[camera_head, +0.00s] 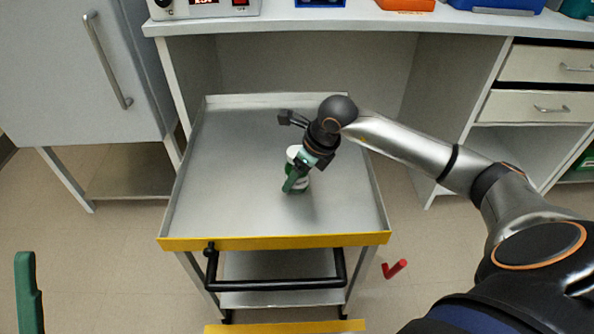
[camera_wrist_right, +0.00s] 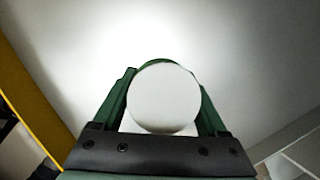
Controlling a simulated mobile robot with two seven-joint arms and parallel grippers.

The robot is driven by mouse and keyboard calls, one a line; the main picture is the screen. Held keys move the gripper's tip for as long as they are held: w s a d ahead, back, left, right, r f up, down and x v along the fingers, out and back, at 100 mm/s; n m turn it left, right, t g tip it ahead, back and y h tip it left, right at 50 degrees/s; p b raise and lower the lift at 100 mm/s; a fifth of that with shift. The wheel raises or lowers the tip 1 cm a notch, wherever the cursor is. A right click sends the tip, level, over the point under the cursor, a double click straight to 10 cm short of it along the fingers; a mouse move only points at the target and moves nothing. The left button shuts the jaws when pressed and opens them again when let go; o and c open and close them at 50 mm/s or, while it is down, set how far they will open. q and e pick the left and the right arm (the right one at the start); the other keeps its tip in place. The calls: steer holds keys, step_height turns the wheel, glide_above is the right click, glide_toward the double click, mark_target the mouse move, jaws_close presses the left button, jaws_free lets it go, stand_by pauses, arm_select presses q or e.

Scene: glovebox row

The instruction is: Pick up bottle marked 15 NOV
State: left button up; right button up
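A bottle with a white round top (camera_head: 293,151) stands on the grey cart top. Its marking cannot be read. My right gripper (camera_head: 296,172) is low at the bottle, with one green finger in front of it in the head view. In the right wrist view the white cap (camera_wrist_right: 164,98) lies between the two green fingers (camera_wrist_right: 163,100), one on each side. Whether the fingers press on the bottle cannot be told. A green finger of my left gripper (camera_head: 28,290) shows at the lower left edge of the head view, with the rest out of frame.
The cart top (camera_head: 225,190) is otherwise bare, with a yellow front edge (camera_head: 275,241) and a black handle (camera_head: 275,284). A red object (camera_head: 395,269) lies on the floor at right. A bench (camera_head: 390,20) with devices and bins stands behind, a cabinet (camera_head: 70,75) at left.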

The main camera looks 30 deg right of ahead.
steer(key=c, duration=1)
steer(key=shift+c, duration=0.5)
steer(key=shift+r, duration=0.2)
